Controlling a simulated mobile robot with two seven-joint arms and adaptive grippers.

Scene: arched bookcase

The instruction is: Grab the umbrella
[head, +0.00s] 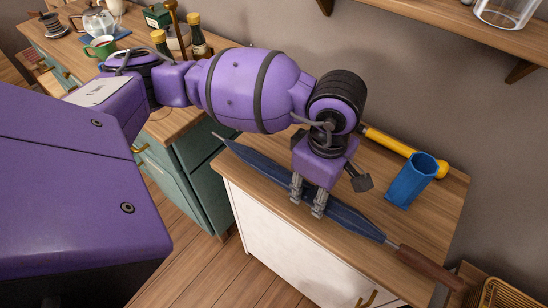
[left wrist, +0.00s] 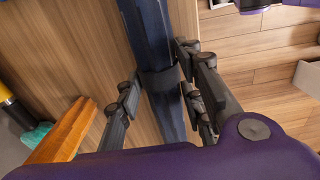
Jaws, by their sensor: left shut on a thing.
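The closed blue umbrella (head: 352,223) with a brown handle (head: 430,268) lies along the front edge of the wooden top of a white cabinet. Its thin tip points to the back left and its handle to the front right. My left gripper (head: 307,199) reaches down over its middle, with fingers on both sides, shut on it. In the left wrist view the umbrella (left wrist: 150,35) runs between the fingers (left wrist: 160,105), and its lower part is hidden by the gripper body. My right gripper is in no view.
A blue cup (head: 411,183) and a yellow-handled tool (head: 402,148) are on the same top, behind the umbrella. A green cabinet (head: 190,180) with bottles (head: 198,38) and a green mug (head: 101,46) stands to the left. A wall shelf (head: 430,18) is above.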

